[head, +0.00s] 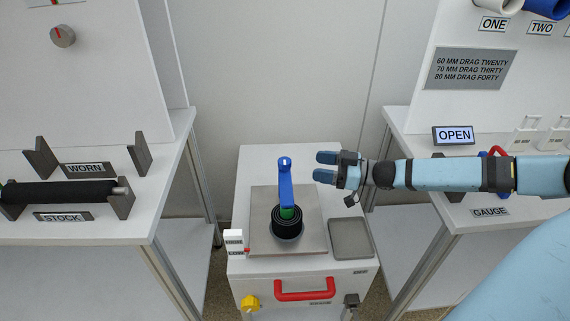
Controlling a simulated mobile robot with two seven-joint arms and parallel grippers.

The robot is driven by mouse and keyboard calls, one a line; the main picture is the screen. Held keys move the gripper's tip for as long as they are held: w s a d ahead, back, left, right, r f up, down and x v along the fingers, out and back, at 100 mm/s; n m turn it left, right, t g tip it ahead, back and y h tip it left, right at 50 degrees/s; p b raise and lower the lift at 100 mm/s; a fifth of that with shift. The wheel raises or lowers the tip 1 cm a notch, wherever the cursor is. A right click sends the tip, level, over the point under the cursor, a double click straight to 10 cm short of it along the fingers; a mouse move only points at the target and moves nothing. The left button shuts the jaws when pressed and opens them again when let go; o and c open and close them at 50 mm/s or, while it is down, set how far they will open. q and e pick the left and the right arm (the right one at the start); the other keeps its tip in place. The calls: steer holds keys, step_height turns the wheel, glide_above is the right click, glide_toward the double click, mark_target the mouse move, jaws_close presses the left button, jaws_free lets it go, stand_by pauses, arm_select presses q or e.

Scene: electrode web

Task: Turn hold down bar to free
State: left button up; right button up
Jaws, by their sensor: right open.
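A blue bar (286,183), which I take to be the hold down bar, extends over the black roll (287,224) on the middle cart. A green part shows between the bar and the roll. The bar's far end has a small white mark. My right gripper (326,167) is open and empty, to the right of the bar's far end, with its fingers pointing left. A clear gap separates the fingertips from the bar. My left gripper is not in view.
The cart has a grey plate (262,240), a shallow grey tray (350,238), a small white labelled block (233,237) and a red handle (305,289). Side tables stand left (100,229) and right (445,205). The cart top behind the bar is clear.

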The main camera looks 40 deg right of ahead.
mark_target(285, 160)
steer(key=b+x, duration=0.1)
steer(key=x, duration=0.9)
jaws_close()
steer(key=shift+d, duration=0.1)
